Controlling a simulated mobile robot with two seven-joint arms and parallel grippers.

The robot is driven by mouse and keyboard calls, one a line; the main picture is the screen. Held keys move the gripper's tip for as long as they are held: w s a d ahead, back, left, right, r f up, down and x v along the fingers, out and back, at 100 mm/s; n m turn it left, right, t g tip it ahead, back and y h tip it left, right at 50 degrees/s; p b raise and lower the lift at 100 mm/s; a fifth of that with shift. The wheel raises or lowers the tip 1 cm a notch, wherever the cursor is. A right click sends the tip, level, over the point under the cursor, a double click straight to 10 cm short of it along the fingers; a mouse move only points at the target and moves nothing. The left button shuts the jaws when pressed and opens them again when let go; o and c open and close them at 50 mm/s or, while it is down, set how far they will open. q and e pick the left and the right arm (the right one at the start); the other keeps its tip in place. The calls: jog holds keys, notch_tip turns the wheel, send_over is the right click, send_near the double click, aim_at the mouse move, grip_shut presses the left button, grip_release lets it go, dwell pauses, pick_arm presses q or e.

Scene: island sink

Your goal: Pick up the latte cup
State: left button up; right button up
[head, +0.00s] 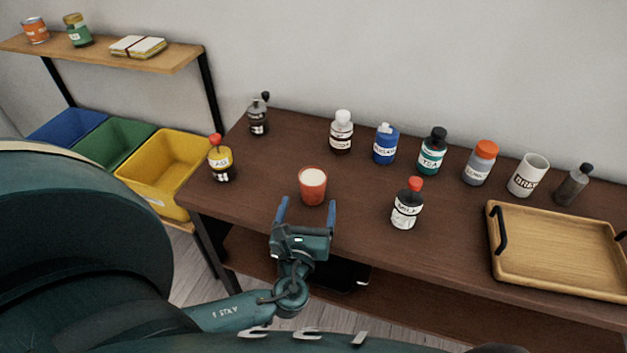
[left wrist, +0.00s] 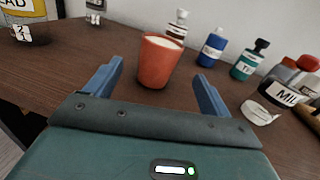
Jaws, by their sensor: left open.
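The latte cup is an orange-red cup (head: 312,187) with a pale filling, upright near the front edge of the dark wooden table. My left gripper (head: 306,212) is open, its two blue fingers pointing at the cup from the front. In the left wrist view the cup (left wrist: 158,62) stands just beyond and between the fingertips of the left gripper (left wrist: 160,85), and nothing is held. The cup appears apart from both fingers. My right gripper is not in view.
On the dark table (head: 270,160), a red-capped bottle (head: 221,160) stands left of the cup and a milk bottle (head: 407,205) right. Several bottles and a white mug (head: 528,176) line the back. A wooden tray (head: 560,284) lies right. Coloured bins (head: 165,165) sit left.

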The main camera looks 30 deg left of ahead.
aim_at(315, 176)
pick_arm(q)
jog(key=x, duration=1)
jog(key=shift+c, duration=0.5)
jog(key=c, duration=1.1)
